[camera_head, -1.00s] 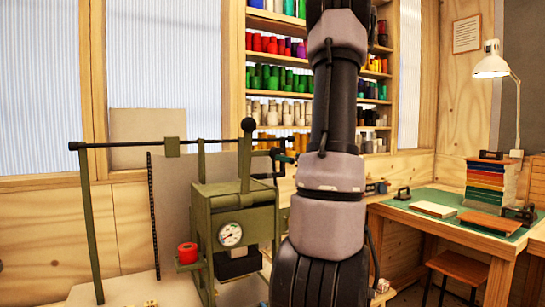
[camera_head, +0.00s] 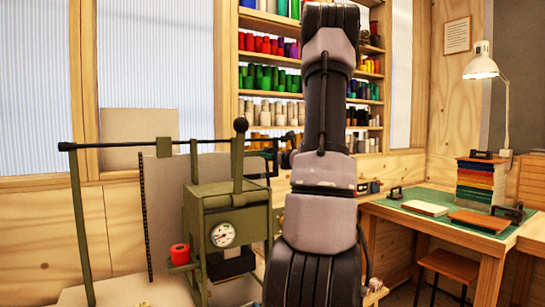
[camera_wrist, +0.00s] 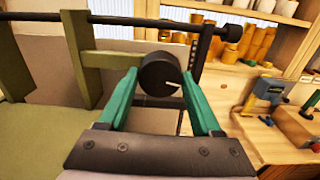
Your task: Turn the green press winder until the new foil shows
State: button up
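The green press (camera_head: 250,222) stands left of my arm in the head view, with a round white gauge on its front. In the wrist view, a dark round winder knob (camera_wrist: 160,73) with a thin pale mark on its face sits between the tips of my gripper (camera_wrist: 161,78). The two green fingers flank the knob closely; whether they press on it I cannot tell. A red foil roll (camera_head: 180,254) stands on a small ledge at the press's left side.
A dark horizontal bar (camera_head: 110,145) on green posts runs left of the press; it also crosses the wrist view (camera_wrist: 110,20). Shelves of coloured rolls (camera_head: 270,78) line the back wall. A green-topped table (camera_head: 440,199) with a lamp and stacked sheets stands at right.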

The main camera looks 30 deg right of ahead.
jog(key=c, duration=0.5)
jog(key=shift+m, duration=0.3)
jog(key=m, duration=1.9)
jog(key=shift+a+r, duration=0.1)
jog(key=o, duration=1.4)
jog(key=shift+c, duration=0.2)
